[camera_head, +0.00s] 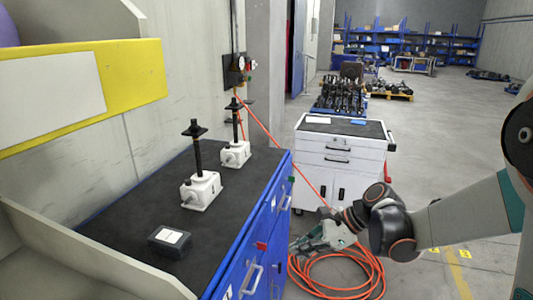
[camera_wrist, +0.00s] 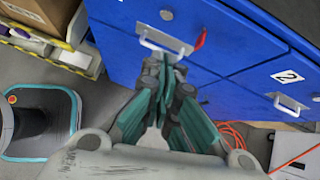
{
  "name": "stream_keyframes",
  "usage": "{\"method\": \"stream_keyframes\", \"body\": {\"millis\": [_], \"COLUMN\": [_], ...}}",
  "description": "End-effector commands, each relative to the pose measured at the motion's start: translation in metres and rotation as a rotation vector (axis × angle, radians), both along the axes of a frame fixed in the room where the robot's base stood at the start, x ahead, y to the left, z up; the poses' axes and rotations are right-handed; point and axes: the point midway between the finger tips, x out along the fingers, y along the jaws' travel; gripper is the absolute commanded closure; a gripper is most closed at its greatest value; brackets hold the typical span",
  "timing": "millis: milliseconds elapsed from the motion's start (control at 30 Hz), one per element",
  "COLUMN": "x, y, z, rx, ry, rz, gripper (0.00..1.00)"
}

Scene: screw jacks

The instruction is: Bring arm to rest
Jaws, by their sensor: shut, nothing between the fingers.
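My gripper (camera_head: 298,245) is at the end of my arm, which comes in from the right in the head view. It is beside the blue front of the workbench, lower than the bench top. In the wrist view my gripper (camera_wrist: 168,68) has its teal fingers together, with nothing held. The fingertips point at a blue drawer front and overlap a white drawer handle (camera_wrist: 160,42) in the picture. I cannot tell how far apart they are. My arm is bent, with the elbow out of view at the right.
Two white screw jacks (camera_head: 201,190) (camera_head: 235,154) stand upright on the dark bench top (camera_head: 130,212), with a black box (camera_head: 170,242) nearer. A white tool cabinet (camera_head: 342,165) stands behind my gripper. An orange hose (camera_head: 335,291) lies coiled on the floor below.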

Motion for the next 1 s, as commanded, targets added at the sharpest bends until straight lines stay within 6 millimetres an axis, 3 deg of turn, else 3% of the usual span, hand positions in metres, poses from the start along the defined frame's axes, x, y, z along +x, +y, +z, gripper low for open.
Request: {"method": "stream_keyframes", "body": {"millis": [500, 1000], "x": [-0.082, -0.168], "y": [-0.025, -0.068], "z": [0.058, 0.081], "rx": [-0.508, -1.046], "ry": [-0.506, -0.871], "rz": [0.459, 1.102], "gripper": [1.00, 1.00]}}
